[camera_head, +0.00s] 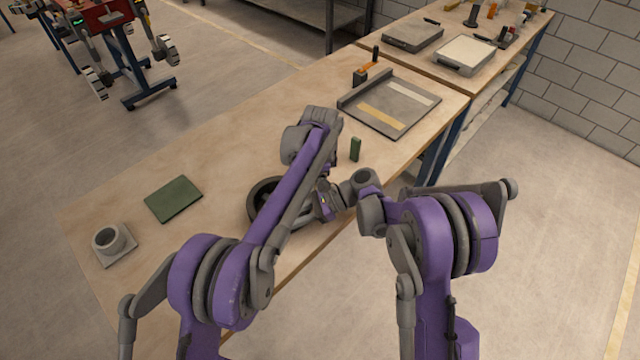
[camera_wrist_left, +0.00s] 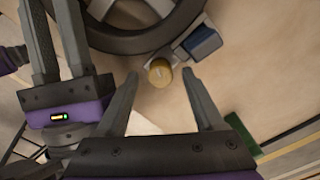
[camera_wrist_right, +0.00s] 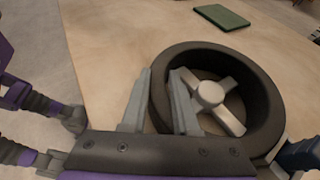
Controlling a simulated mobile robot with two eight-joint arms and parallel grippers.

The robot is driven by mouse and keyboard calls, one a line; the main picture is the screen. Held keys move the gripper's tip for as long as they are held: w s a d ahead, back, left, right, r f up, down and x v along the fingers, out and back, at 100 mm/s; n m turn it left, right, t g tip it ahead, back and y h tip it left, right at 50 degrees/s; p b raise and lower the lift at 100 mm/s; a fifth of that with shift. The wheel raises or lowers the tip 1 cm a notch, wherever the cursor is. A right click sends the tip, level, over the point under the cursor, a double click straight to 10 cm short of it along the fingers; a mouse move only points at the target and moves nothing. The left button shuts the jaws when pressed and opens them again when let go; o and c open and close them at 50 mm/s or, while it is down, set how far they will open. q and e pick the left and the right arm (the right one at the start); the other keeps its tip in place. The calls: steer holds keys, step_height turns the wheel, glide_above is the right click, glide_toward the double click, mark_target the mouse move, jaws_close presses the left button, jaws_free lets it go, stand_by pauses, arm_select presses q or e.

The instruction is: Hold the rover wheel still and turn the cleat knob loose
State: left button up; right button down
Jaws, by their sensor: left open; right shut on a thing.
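The rover wheel (camera_wrist_right: 215,92), a dark tyre with pale spokes and hub, lies flat on the bench. It is partly hidden behind my left arm in the head view (camera_head: 256,196) and shows at the top of the left wrist view (camera_wrist_left: 135,42). My right gripper (camera_wrist_right: 160,85) is shut on the tyre wall, one finger outside and one inside the rim. The brass cleat knob (camera_wrist_left: 160,73) sits beside the tyre, near a blue block (camera_wrist_left: 202,43). My left gripper (camera_wrist_left: 160,85) is open, with the knob between or just beyond its fingertips; contact is unclear.
An upright green block (camera_head: 355,149) stands near the wheel. A green mat (camera_head: 173,199) and a grey cup on a square base (camera_head: 109,239) are at left. A grey tray (camera_head: 390,108) with strips lies farther back. Bare bench lies between mat and tray.

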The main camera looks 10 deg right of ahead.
arm_select(q)
steer(key=shift+f, duration=0.1)
jaws_close()
stand_by(0.3)
steer(key=shift+n, duration=0.3)
steer(key=n, duration=1.2)
steer(key=shift+n, duration=0.4)
steer(key=shift+a, duration=0.1)
stand_by(0.4)
